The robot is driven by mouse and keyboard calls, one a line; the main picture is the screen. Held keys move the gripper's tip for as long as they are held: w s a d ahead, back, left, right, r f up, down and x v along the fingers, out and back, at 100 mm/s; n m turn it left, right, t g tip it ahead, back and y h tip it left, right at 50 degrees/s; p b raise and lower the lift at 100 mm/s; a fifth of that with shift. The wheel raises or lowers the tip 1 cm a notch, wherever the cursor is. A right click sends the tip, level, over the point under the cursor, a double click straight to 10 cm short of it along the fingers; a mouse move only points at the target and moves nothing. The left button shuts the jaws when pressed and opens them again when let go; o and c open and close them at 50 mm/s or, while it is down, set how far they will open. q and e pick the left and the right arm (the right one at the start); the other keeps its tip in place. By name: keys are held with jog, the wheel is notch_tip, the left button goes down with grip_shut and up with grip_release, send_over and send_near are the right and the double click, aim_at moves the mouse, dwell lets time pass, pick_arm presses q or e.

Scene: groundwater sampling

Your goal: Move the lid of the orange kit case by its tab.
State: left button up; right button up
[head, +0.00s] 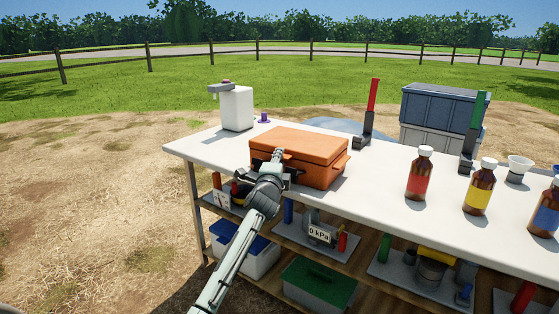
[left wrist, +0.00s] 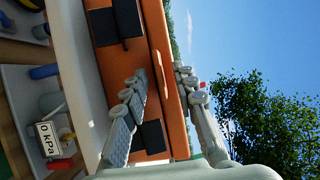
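The orange kit case (head: 315,151) stands on the white table (head: 385,190) with its lid (head: 305,140) down. My left gripper (head: 279,154) is at the front of the case. In the left wrist view the case (left wrist: 103,70) appears turned on its side, with black latches (left wrist: 153,137) on its front. An orange tab (left wrist: 159,76) shows at the lid's edge. The fingers of my left gripper (left wrist: 160,72) are apart, one on each side of the tab, with a gap between. Contact with the tab cannot be told. My right gripper is not in view.
A white dispenser jug (head: 237,108) stands behind the case at left. A red-handled stand (head: 368,115) is at its right. Bottles with red (head: 420,175), yellow (head: 480,188) and blue labels stand further right. A lower shelf holds a gauge (head: 320,232) and tools.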

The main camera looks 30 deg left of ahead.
pick_arm(q)
jog(key=shift+w+a, duration=0.15)
jog(key=shift+w, duration=0.2)
grip_shut()
